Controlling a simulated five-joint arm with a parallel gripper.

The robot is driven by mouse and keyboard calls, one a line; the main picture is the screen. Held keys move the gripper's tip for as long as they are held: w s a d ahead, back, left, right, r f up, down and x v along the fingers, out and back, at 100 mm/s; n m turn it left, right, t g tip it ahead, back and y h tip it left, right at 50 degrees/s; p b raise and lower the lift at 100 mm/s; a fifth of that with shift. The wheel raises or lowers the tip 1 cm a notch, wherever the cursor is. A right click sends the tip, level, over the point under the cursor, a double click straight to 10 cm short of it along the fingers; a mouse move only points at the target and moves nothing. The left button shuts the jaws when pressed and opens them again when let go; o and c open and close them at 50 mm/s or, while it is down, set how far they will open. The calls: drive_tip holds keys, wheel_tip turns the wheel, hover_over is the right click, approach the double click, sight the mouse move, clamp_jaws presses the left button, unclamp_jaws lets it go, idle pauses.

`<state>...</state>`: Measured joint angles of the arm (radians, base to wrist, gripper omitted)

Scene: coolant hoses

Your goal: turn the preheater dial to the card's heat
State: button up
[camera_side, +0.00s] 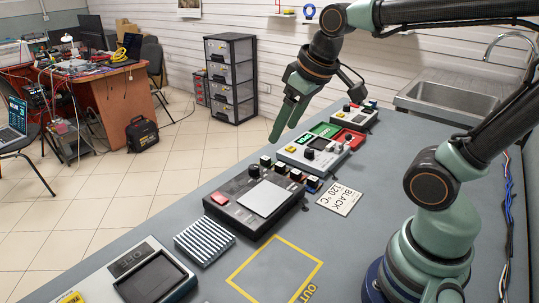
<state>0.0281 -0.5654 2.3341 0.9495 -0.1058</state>
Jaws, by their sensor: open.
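A white card (340,198) lies flat on the grey bench, reading "BLACK 120 °C". Left of it is a black unit (232,212) with a pale square plate (262,198), a red button (219,198) and a black knob (254,171); it looks like the preheater. The knob's pointer is too small to read. My gripper (284,132) is open and empty, its green fingers pointing down above the bench's far edge. It is up and right of the black knob, apart from it.
Several small black-topped parts (281,168) stand behind the plate. A pale unit (300,158) with a green display and black knob is beyond, near green and red trays (347,139). A finned metal block (204,241) and yellow "OUT" outline (262,263) are nearer.

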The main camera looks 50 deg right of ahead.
drive_tip(key=w+d+n+g, duration=0.3)
drive_tip(key=w+d, duration=0.1)
drive_tip(key=w, duration=0.6)
drive_tip(key=n+g, duration=0.2)
drive_tip(key=n, duration=0.1)
hover_over(254, 166)
wheel_tip(254, 166, down, 10)
wheel_tip(254, 166, down, 12)
drive_tip(key=shift+s+r, duration=0.1)
clamp_jaws()
